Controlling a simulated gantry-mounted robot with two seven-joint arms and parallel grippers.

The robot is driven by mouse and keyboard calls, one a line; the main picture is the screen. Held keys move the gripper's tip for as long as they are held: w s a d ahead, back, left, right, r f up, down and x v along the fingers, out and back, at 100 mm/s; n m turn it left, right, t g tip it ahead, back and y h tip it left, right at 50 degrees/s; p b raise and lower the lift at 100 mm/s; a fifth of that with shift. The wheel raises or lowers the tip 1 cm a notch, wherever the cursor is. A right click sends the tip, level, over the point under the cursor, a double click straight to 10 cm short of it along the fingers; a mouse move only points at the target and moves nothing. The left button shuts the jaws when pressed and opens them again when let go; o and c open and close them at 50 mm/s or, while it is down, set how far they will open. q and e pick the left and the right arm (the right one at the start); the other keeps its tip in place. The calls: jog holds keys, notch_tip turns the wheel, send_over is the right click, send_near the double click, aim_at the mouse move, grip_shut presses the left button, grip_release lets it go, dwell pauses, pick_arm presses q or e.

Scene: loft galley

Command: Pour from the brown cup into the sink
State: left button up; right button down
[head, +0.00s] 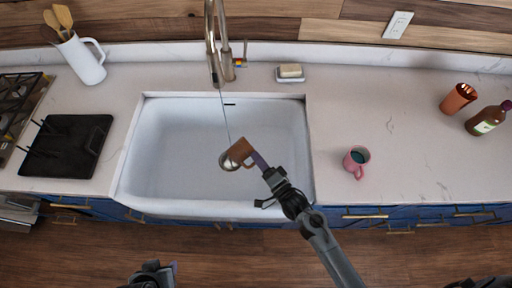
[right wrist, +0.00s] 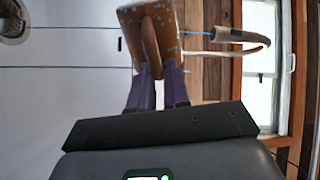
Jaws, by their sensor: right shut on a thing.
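The brown cup (head: 240,152) is held above the white sink basin (head: 180,140), to the right of the basin's middle. It looks tilted in the head view. My right gripper (head: 262,164) is shut on its handle. In the right wrist view the purple fingers (right wrist: 158,88) close on the handle of the speckled brown cup (right wrist: 172,22). The cup's inside is hidden. A thin bluish line runs from the faucet (head: 222,60) down to the cup's left side in the head view. My left gripper (head: 157,272) is low at the bottom edge, away from the sink; its jaws are unclear.
A pink mug (head: 357,160) with dark contents stands right of the sink. A copper tumbler (head: 458,98) and a brown bottle (head: 488,118) are farther right. A soap dish (head: 290,73) sits behind the sink. A black rack (head: 67,146) and white pitcher (head: 80,58) are at left.

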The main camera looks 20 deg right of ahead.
jog(key=shift+w+d+r, duration=0.1)
jog(key=shift+r, duration=0.05)
jog(key=shift+d+m+p, duration=0.2)
jog(key=shift+m+p, duration=0.1)
jog(key=shift+m, duration=0.1)
jog(key=shift+d+m, duration=0.25)
jog(key=shift+m, duration=0.05)
jog(key=shift+w+a+p, duration=0.1)
jog(key=shift+p, duration=0.25)
jog(key=shift+d+r+m, duration=0.1)
jog(key=shift+d+m, duration=0.1)
jog(key=shift+m, duration=0.1)
jog(key=shift+m+p, duration=0.3)
